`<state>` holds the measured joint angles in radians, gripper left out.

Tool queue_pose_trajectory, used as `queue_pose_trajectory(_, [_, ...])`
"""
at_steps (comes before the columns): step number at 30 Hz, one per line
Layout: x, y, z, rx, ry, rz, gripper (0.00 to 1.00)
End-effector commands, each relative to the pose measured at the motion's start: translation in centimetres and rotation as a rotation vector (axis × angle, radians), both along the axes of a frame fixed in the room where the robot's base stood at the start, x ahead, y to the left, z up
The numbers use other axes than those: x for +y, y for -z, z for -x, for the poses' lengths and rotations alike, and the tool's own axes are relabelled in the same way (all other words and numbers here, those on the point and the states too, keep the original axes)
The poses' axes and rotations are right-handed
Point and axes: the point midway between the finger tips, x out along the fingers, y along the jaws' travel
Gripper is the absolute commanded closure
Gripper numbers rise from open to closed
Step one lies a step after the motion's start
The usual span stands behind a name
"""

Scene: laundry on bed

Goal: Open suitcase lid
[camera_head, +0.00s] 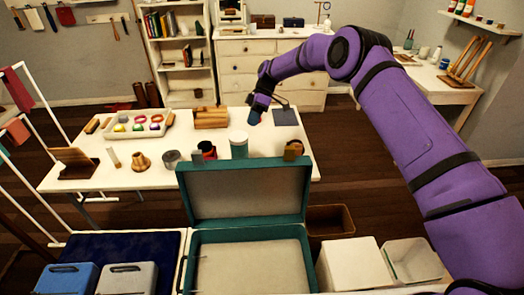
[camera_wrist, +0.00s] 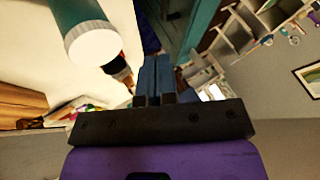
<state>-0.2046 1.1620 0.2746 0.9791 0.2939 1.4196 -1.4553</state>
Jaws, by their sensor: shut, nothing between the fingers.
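The teal suitcase (camera_head: 194,262) lies in the front middle of the head view, with its pale inside facing up. Its lid (camera_head: 183,205) is raised and stands roughly upright at the far side of the base, its pale lining facing me. My gripper (camera_head: 254,118) is beyond the lid, above the white table, apart from the suitcase in the head view. In the wrist view the blue fingers (camera_wrist: 155,75) are together with nothing between them. A teal strip (camera_wrist: 198,30) beyond them may be part of the suitcase; I cannot tell.
The white table (camera_head: 80,180) behind the lid holds a white-lidded jar (camera_head: 239,146), cups, a bell (camera_head: 141,162) and a tray (camera_head: 165,130). The jar is close to my gripper in the wrist view (camera_wrist: 90,42). White bins (camera_head: 352,265) stand right of the suitcase, and blue (camera_head: 68,280) and grey cases lie left.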

Motion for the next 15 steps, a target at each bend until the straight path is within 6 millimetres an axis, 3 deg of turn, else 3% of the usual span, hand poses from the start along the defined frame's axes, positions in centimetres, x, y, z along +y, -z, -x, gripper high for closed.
queue_pose_trajectory(5, [0.8, 0.4, 0.5, -0.013, -0.025, -0.023, 1.00])
queue_pose_trajectory(15, [2.7, 4.9, 3.4, -0.012, -0.023, -0.019, 1.00])
